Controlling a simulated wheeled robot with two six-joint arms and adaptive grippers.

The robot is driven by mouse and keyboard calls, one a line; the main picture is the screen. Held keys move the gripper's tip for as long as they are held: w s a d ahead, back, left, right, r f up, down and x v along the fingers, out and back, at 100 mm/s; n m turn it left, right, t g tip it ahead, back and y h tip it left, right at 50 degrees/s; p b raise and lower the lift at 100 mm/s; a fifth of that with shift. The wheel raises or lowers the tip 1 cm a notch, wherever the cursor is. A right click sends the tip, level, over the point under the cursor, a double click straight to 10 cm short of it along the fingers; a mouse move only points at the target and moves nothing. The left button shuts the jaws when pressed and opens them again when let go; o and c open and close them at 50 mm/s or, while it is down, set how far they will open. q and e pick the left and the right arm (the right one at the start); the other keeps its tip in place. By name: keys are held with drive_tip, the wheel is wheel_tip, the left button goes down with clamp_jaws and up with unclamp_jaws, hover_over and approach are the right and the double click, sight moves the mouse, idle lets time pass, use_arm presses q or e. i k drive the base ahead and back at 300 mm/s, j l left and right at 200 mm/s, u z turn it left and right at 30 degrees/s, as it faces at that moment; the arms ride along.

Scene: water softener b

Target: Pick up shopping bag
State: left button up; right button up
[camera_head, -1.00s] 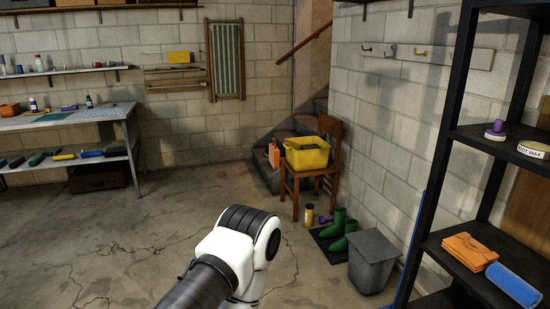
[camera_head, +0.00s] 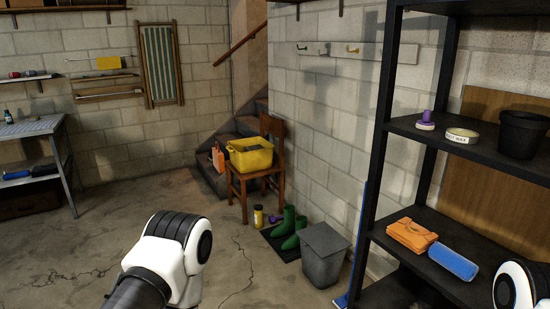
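An orange item (camera_head: 218,158) with a handle-like top stands on the stairs behind the wooden chair; it could be a shopping bag, but it is small and I cannot tell for sure. A folded orange item (camera_head: 411,235) lies on the black shelf at right, next to a blue roll; I cannot tell whether it is a bag. A white and black link of my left arm shows at the bottom left, and part of my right arm shows at the bottom right corner. Neither gripper is in view.
A yellow tub (camera_head: 250,154) sits on the wooden chair (camera_head: 258,185). Green boots (camera_head: 289,226) and a grey bin (camera_head: 324,256) stand by the wall. The black shelf rack (camera_head: 388,120) fills the right side. The cracked concrete floor (camera_head: 110,220) is open in the middle.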

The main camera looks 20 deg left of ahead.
sight(218, 156)
drive_tip(key=i+j+u, duration=0.6)
drive_tip(key=i, duration=0.35)
drive_tip(key=i+j+u, duration=0.15)
drive_tip(key=i+u, duration=0.15)
drive_tip(key=i, duration=0.2)
drive_tip(key=i+u, duration=0.25)
drive_tip(key=i, duration=3.65)
drive_tip(key=i+z, duration=0.15)
drive_tip(key=i, duration=0.35)
drive_tip(key=i+z, duration=0.2)
drive_tip(key=i, duration=0.3)
drive_tip(key=i+j+z, duration=0.15)
drive_tip(key=i, duration=0.35)
drive_tip(key=i+j+z, duration=0.15)
drive_tip(key=i, duration=0.3)
drive_tip(key=i+j+z, duration=0.15)
drive_tip(key=i, duration=0.35)
